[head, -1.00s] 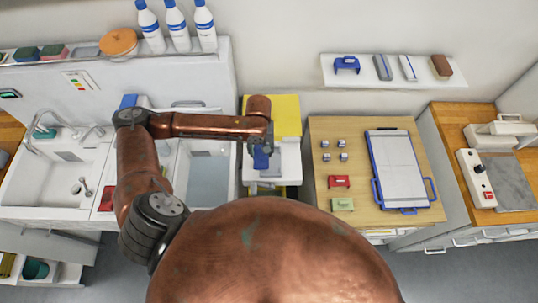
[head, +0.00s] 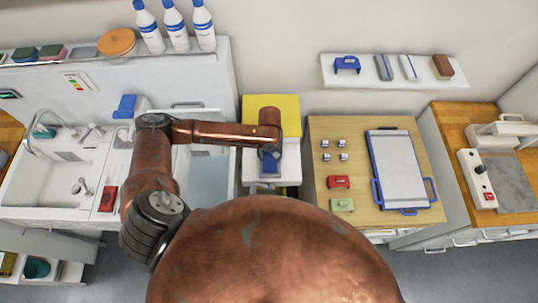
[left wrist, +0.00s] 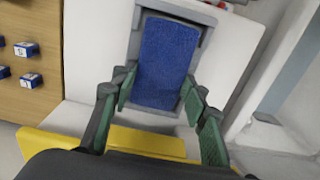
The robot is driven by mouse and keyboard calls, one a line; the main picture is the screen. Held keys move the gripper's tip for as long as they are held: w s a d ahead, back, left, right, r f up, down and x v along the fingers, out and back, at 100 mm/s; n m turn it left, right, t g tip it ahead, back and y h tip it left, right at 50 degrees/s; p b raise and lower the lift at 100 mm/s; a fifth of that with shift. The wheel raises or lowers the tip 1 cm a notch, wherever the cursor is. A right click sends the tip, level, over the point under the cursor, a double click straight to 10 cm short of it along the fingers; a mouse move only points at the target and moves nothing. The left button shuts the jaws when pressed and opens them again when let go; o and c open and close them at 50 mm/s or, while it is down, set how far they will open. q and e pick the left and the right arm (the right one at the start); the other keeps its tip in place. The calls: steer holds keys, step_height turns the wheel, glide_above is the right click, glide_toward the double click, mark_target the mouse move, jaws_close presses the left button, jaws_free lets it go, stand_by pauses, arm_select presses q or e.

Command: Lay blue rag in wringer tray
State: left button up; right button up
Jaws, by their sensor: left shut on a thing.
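The blue rag (head: 270,164) is in my left gripper (head: 270,150), over the white wringer stand. In the left wrist view the flat blue rag (left wrist: 167,60) lies between the fingers of my left gripper (left wrist: 160,92). The fingers are shut on its sides near its lower end. The grey rim of the wringer tray (left wrist: 207,22) frames the rag in that view. I cannot tell whether the rag touches the tray floor. My right gripper is not in view.
A yellow panel (head: 284,112) stands behind the wringer. A wooden table (head: 318,200) to its right holds a blue-framed board (head: 402,165) and small blocks. A white sink (head: 35,185) is at left. Another blue item (head: 125,106) sits behind the red one (head: 108,198).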

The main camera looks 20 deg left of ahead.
mark_target(270, 156)
arm_select(q)
steer(key=o, duration=0.8)
steer(key=shift+w+f, duration=0.1)
steer(key=shift+c, duration=0.2)
steer(key=shift+o, duration=0.7)
steer(key=shift+w, duration=0.1)
steer(key=shift+o, duration=1.3)
steer(key=shift+r, duration=0.25)
step_height(270, 156, up, 12)
steer(key=shift+b, duration=0.3)
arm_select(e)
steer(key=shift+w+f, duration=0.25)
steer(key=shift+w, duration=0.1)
arm_select(q)
steer(key=shift+f, duration=0.1)
